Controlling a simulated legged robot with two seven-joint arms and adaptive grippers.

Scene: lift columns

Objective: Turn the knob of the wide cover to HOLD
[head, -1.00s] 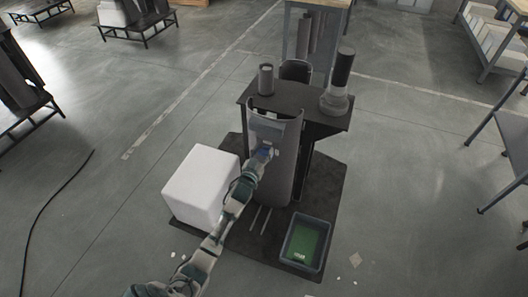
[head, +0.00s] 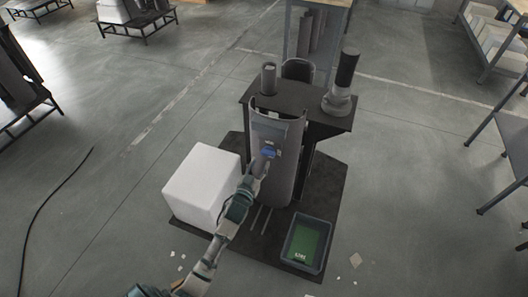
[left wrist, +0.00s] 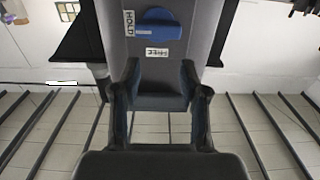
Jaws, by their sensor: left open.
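The wide cover (head: 285,180) is a tall, curved dark-grey shell standing upright at the front of the column. It also fills the upper middle of the left wrist view (left wrist: 205,30). Its blue knob (head: 268,152) also shows in the left wrist view (left wrist: 160,22). There, the HOLD label (left wrist: 129,22) is left of the knob and the FREE label (left wrist: 157,52) below it. A pale strip lies at the knob's lower left, near HOLD. My left gripper (head: 261,165) is open and empty; its fingers in the left wrist view (left wrist: 160,78) are apart from the knob. My right gripper is not in view.
A white block (head: 202,185) stands left of the column on the dark base mat. A bin with a green floor (head: 305,243) sits at the right. A dark cylinder on a grey base (head: 342,80) and a small grey cylinder (head: 268,78) stand on the black top.

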